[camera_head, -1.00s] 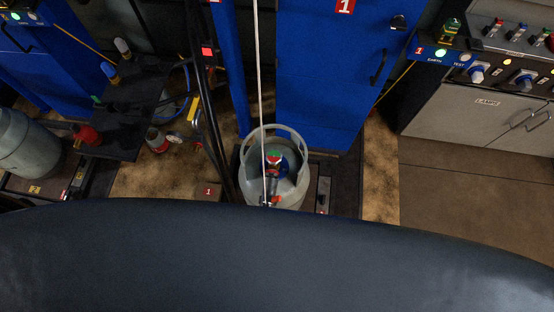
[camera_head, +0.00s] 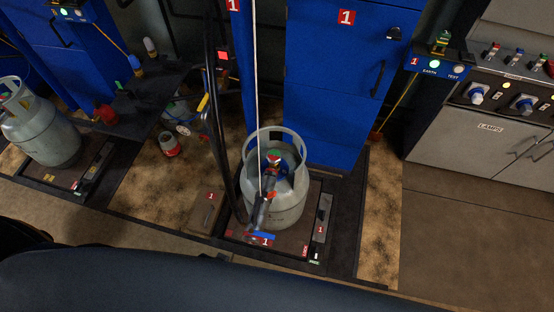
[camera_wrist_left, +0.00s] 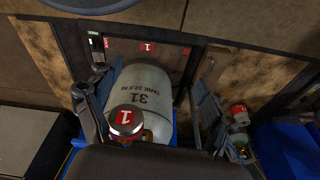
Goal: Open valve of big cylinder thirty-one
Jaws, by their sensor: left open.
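A big grey-white gas cylinder (camera_head: 290,208) with a collar stands upright on a scale platform (camera_head: 288,240) marked 1. Its valve, with a red and green top (camera_head: 273,157), shows inside the collar. In the left wrist view the cylinder body (camera_wrist_left: 146,88) reads 31 and a tare weight. My right gripper is out of view.
A white line (camera_head: 256,80) and dark hoses (camera_head: 215,110) hang by the cylinder. A blue cabinet (camera_head: 335,85) stands behind. Another grey cylinder (camera_head: 42,132) is at the left. A grey control cabinet (camera_head: 480,140) is at the right, with bare floor (camera_head: 470,225) before it.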

